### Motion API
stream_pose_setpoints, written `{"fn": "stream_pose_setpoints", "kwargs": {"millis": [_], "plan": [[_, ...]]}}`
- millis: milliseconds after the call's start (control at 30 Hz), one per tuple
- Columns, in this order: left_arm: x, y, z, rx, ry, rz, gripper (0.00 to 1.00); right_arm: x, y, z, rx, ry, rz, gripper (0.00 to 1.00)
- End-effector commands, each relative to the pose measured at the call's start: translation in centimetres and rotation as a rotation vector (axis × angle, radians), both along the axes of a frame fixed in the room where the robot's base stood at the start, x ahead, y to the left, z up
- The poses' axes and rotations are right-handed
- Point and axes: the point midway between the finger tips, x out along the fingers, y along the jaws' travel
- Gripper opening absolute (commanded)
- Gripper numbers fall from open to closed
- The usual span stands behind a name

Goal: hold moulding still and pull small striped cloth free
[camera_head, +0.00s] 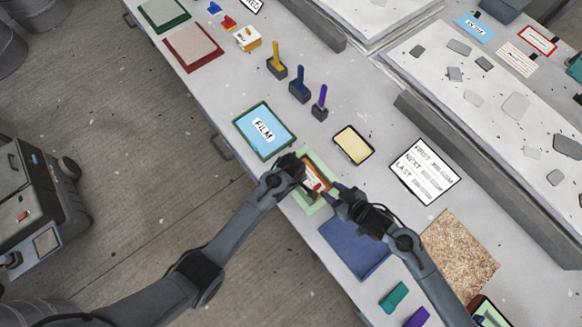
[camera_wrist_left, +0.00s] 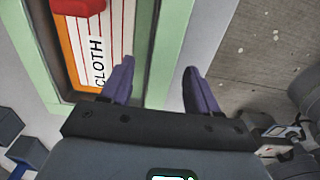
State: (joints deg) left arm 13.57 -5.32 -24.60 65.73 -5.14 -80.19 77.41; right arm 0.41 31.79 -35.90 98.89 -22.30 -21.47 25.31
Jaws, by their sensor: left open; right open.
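A pale green tray-like moulding (camera_head: 312,207) lies near the table's front edge. An orange-edged, white cloth with red stripes (camera_wrist_left: 118,35) and the word CLOTH lies inside its green rim (camera_wrist_left: 145,40) in the left wrist view. A red piece (camera_wrist_left: 78,6) overlaps the cloth at the top of that view. My left gripper (camera_head: 302,178) is open at the moulding's left side; its two purple fingers (camera_wrist_left: 157,80) stand apart around or above the rim, I cannot tell which. My right gripper (camera_head: 334,190) is open at the moulding's right side. The arms partly hide moulding and cloth in the head view.
A blue FILM tray (camera_head: 284,117), a yellow-topped tray (camera_head: 353,146) and a blue sheet (camera_head: 350,250) lie close by. Several handled tools, including a purple one (camera_head: 321,103), stand farther back. A text board (camera_head: 424,170) and brown mat (camera_head: 460,255) are at right.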

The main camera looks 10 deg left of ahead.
Motion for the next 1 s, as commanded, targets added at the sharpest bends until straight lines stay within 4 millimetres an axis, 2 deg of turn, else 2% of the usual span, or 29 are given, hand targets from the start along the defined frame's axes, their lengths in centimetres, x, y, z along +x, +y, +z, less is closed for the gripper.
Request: {"fn": "stream_pose_setpoints", "kwargs": {"millis": [333,733,1000], "plan": [[-0.02,-0.01,-0.3,0.0,0.0,0.0,0.61,0.0,0.0,0.0,0.0,0.0,0.0,0.43],[-0.02,0.01,-0.28,0.001,0.001,0.0,0.01,0.0,0.0,0.0,0.0,0.0,0.0,0.43],[-0.02,0.01,-0.28,0.001,0.001,0.0,0.0,0.0,0.0,0.0,-0.002,-0.002,0.002,0.43]]}}
